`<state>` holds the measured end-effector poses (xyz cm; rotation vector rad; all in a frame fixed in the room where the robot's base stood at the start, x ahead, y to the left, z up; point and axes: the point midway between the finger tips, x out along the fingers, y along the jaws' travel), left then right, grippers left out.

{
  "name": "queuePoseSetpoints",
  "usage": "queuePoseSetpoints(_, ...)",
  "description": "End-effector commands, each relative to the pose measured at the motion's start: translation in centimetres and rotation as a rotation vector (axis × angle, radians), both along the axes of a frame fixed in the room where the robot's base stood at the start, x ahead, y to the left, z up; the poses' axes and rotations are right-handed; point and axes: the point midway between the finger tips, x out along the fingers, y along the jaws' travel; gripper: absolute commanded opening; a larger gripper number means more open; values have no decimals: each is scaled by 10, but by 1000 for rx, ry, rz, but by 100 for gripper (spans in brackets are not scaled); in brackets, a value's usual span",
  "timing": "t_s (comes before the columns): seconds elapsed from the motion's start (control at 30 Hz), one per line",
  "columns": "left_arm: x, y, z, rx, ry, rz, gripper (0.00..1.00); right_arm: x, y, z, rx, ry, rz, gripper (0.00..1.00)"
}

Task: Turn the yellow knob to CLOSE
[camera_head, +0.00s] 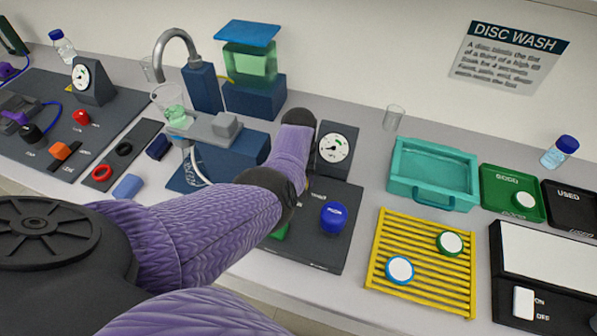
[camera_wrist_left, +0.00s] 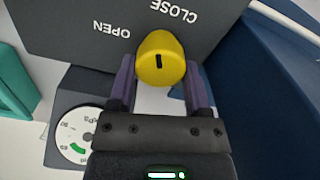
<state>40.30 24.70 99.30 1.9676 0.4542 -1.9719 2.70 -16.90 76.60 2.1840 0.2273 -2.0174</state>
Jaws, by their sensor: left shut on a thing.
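The yellow knob (camera_wrist_left: 150,45) sits on a dark grey panel (camera_wrist_left: 75,40) in the left wrist view. Its short black mark runs nearly up and down in that picture. The words CLOSE (camera_wrist_left: 175,11) and OPEN (camera_wrist_left: 112,28) are printed beyond it, CLOSE nearer to straight above the knob. My left gripper (camera_wrist_left: 160,68) is shut on the knob, one purple finger on each side. In the head view my left arm crosses the bench and hides the knob and fingertips. My right gripper is not in view.
A pressure gauge (camera_head: 335,147) stands behind the dark panel, and a blue knob (camera_head: 333,217) is on it. A teal tray (camera_head: 432,200) and a yellow rack (camera_head: 378,275) with two discs lie to the right. A tap (camera_head: 175,42) and blue blocks stand at the left.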

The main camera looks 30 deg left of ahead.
Motion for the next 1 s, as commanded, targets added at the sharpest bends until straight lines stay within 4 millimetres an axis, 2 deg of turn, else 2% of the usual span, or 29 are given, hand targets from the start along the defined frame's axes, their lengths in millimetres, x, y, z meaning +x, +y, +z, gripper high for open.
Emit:
queuePoseSetpoints(0.5, 2, 0, 2, 2, -3, -361, 4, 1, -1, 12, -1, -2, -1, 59)
queuePoseSetpoints(1.0, 2, -1, 2, 3, -6, -458, 4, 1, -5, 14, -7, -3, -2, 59)
